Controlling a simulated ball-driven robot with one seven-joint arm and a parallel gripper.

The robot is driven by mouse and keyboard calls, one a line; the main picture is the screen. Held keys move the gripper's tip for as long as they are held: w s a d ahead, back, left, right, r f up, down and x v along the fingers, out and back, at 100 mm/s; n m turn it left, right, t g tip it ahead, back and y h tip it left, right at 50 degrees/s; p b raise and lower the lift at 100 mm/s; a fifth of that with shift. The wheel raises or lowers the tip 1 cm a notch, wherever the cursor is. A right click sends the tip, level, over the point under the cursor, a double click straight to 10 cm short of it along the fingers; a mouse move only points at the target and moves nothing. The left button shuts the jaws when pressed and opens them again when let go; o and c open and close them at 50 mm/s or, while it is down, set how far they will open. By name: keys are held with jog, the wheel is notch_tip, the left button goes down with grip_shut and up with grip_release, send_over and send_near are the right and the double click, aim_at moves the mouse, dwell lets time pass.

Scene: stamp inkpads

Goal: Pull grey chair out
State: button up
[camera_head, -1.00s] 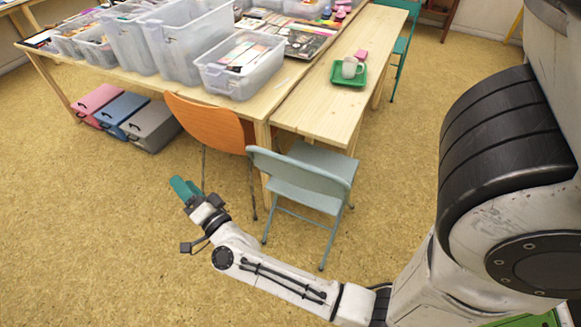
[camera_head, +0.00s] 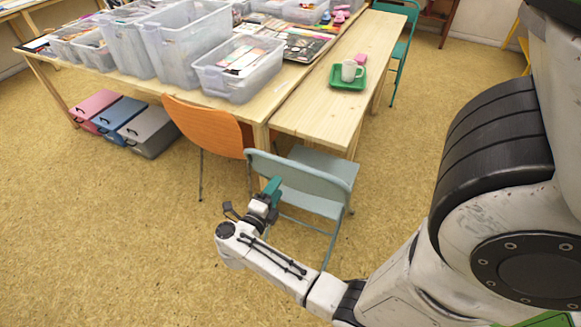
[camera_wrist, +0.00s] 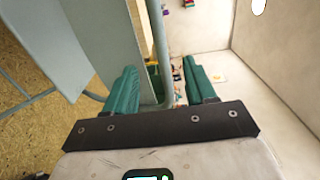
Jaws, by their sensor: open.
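The grey-blue folding chair (camera_head: 300,181) stands at the narrow wooden table, its back toward me and its seat partly under the tabletop. My gripper (camera_head: 272,187) is at the left part of the chair's backrest and overlaps its lower edge in the head view. In the wrist view my gripper (camera_wrist: 160,88) is open, with teal fingers spread. The backrest panel and its tube edge (camera_wrist: 160,35) show ahead, and the tube lines up with the gap between the fingers. I cannot tell whether the fingers touch it.
An orange chair (camera_head: 208,127) stands close to the left of the grey chair. The narrow table (camera_head: 318,115) holds a green tray (camera_head: 334,84) with a mug (camera_head: 350,70). Storage boxes (camera_head: 148,131) sit on the floor at left. The floor in front is clear.

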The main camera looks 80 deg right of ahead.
aim_at(292, 164)
jog(key=b+x, duration=0.1)
jog(key=x, duration=1.1)
jog(key=shift+w, duration=0.1)
jog(key=shift+c, duration=0.2)
grip_shut()
dwell(0.8)
